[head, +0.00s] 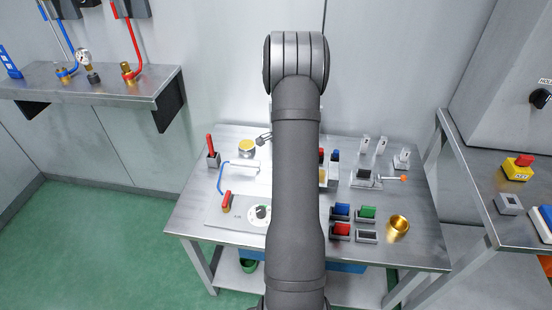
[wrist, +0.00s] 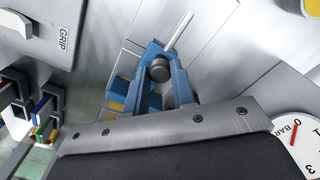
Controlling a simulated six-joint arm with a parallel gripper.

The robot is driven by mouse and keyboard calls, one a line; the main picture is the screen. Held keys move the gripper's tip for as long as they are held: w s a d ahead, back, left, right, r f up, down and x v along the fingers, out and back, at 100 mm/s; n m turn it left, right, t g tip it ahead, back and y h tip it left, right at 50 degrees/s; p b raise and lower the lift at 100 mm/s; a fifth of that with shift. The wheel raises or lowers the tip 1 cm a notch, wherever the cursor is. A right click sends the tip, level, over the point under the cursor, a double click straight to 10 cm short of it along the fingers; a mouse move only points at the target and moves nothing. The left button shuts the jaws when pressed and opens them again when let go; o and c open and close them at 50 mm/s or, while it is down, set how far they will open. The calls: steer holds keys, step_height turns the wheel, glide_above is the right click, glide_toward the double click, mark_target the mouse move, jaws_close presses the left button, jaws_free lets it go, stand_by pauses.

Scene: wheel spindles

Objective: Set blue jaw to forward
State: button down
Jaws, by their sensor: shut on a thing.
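In the wrist view, my gripper (wrist: 160,68) has blue fingers closed around a dark round knob (wrist: 159,71). A thin silver rod (wrist: 180,32) runs up and right from beside the knob. I cannot tell whether this rod and knob belong to the blue jaw. No part labelled as the blue jaw, and no forward mark, can be read. In the head view, my own arm covers the middle of the table, so the gripper and what it holds are hidden there.
The wrist view shows a white panel marked GRIP (wrist: 35,38), coloured blocks (wrist: 45,110) at left and a gauge (wrist: 298,145) at right.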

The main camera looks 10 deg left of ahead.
steer(key=shift+d, duration=0.85)
steer(key=c, duration=1.2)
jaws_free()
steer(key=shift+d, duration=0.1)
steer(key=shift+r, duration=0.2)
step_height(320, 180, up, 17)
step_height(320, 180, down, 17)
steer(key=shift+f, duration=0.2)
